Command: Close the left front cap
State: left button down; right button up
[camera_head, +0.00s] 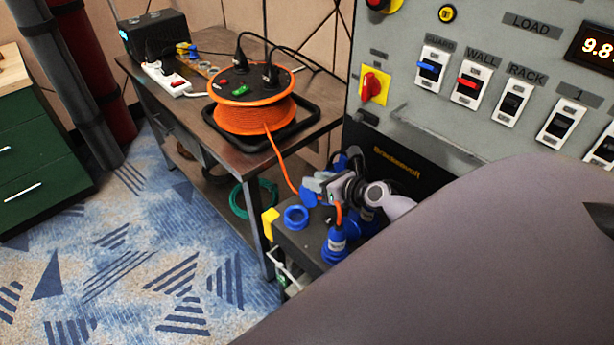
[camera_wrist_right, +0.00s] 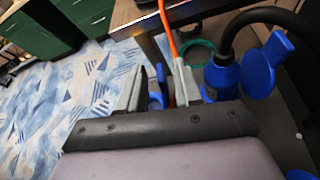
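The black socket box (camera_head: 300,238) is beside the bench, below the control panel. On its left front is a blue round socket (camera_head: 296,216), uncovered, with a blue cap (camera_head: 308,197) raised behind it. My right gripper (camera_head: 317,184) is at this cap, above the socket. In the wrist view my right gripper (camera_wrist_right: 158,88) has its fingers apart, with a blue part (camera_wrist_right: 156,102), apparently the cap, seen between them. Contact cannot be told. My left gripper is not in view.
A blue plug (camera_head: 335,245) with an orange cable (camera_head: 283,165) stands right of the socket. The wrist view shows another blue connector (camera_wrist_right: 221,78) and a raised blue cap (camera_wrist_right: 262,68) close by. The bench (camera_head: 240,150) bears an orange cable reel (camera_head: 253,112).

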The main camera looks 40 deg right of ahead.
jog(key=shift+b+x, duration=0.55)
jog(key=shift+x, duration=1.4)
grip_shut()
